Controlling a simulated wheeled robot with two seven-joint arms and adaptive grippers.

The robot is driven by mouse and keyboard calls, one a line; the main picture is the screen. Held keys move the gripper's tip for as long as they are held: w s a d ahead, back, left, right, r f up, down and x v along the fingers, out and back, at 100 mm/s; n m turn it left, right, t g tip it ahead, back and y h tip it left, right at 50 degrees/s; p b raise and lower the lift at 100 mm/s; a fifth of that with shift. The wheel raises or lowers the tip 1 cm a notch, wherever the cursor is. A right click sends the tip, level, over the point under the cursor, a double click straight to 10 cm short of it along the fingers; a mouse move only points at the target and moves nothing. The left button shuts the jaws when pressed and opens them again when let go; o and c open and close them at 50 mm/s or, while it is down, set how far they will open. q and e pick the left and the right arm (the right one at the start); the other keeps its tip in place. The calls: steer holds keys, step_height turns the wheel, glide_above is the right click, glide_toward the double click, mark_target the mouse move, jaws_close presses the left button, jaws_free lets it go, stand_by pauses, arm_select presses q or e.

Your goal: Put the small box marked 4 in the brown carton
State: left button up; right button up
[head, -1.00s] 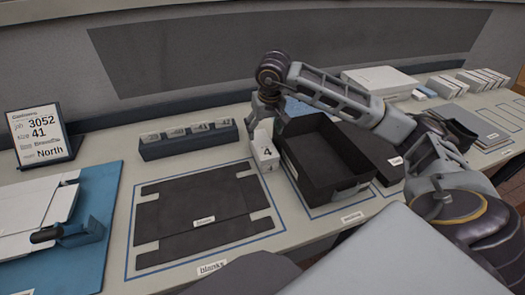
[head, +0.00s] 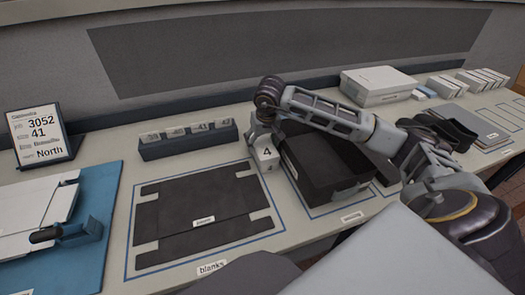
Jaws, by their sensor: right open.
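The small white box marked 4 (head: 267,158) stands upright on the table, between the flat dark blank and the carton. The carton (head: 318,180) is an open, very dark box just right of it; my right arm hides part of its inside. My right gripper (head: 263,143) points down at the top of the small box, with its fingers at the box's upper part. It is open; whether a finger touches the box I cannot tell. My left gripper is not in view.
A dark rack with several numbered cards (head: 188,144) stands behind the blank (head: 190,215). A sign (head: 42,133) and blue board (head: 95,215) are at left. White boxes (head: 378,83) stand at back right.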

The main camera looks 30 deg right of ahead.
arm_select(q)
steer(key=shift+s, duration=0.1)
arm_select(e)
steer(key=shift+f, duration=0.15)
steer(key=shift+x, duration=2.5)
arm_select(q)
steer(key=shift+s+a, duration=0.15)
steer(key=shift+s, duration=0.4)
arm_select(e)
steer(key=shift+s, duration=0.1)
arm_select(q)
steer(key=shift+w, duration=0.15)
arm_select(e)
steer(key=shift+d, duration=0.1)
steer(key=c, duration=0.7)
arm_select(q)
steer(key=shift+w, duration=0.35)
arm_select(e)
steer(key=shift+c, duration=1.1)
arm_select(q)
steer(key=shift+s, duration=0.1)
